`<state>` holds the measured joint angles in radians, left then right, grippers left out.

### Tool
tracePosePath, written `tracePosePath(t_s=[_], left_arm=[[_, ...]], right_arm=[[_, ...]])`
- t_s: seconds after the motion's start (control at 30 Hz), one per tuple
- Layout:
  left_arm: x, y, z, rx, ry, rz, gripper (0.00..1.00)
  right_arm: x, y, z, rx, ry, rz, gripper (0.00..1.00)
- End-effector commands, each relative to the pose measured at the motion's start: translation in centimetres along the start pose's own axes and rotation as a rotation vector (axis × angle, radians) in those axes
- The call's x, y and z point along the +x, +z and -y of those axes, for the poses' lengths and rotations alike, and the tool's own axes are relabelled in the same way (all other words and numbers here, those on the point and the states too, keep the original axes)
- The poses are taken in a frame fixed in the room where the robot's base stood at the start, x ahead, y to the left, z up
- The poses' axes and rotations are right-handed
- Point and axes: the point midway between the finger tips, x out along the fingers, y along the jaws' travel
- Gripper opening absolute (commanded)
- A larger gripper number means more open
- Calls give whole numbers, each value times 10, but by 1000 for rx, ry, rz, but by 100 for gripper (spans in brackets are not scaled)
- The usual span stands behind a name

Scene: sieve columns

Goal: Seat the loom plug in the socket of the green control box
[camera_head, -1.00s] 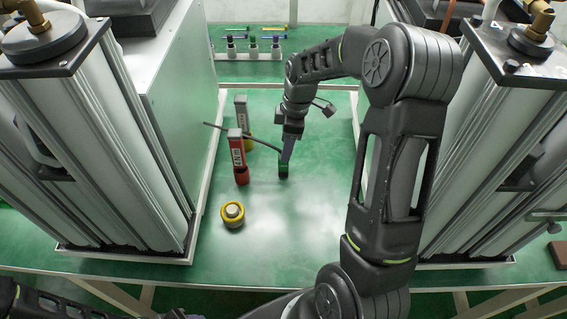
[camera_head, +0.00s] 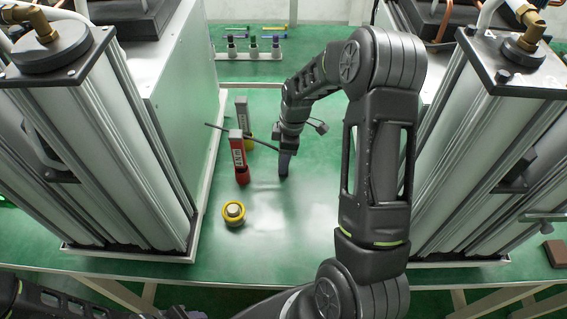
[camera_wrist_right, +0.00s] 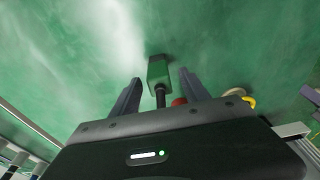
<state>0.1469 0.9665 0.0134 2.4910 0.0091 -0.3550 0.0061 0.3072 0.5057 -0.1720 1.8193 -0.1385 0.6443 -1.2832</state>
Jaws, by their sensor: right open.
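A small green block (camera_wrist_right: 158,70) with a short black stem or cable shows between the fingers in the right wrist view. I cannot tell whether it is the loom plug or the control box. My right gripper (camera_head: 284,168) is low over the middle of the table and hides the block in the head view. In the right wrist view the gripper (camera_wrist_right: 155,92) is open, its fingers on either side of the stem and apart from it. A thin dark cable (camera_head: 226,129) runs from the left toward the gripper. No socket can be made out. My left gripper is out of view.
A red labelled post (camera_head: 238,157) and a grey one (camera_head: 242,112) stand left of the gripper. A yellow ring with a pale top (camera_head: 233,213) sits in front. Tall sieve columns (camera_head: 95,140) (camera_head: 480,150) flank the table. A small rack (camera_head: 252,50) stands behind. The front middle is clear.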

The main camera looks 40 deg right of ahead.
Motion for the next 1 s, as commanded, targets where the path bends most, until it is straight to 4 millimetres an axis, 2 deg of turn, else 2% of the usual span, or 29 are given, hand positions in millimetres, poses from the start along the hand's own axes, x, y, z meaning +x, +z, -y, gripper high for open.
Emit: tracePosePath(t_s=[0.43,1.0], left_arm=[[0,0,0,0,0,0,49],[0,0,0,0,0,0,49]], right_arm=[[0,0,0,0,0,0,54],[0,0,0,-1,0,0,7]])
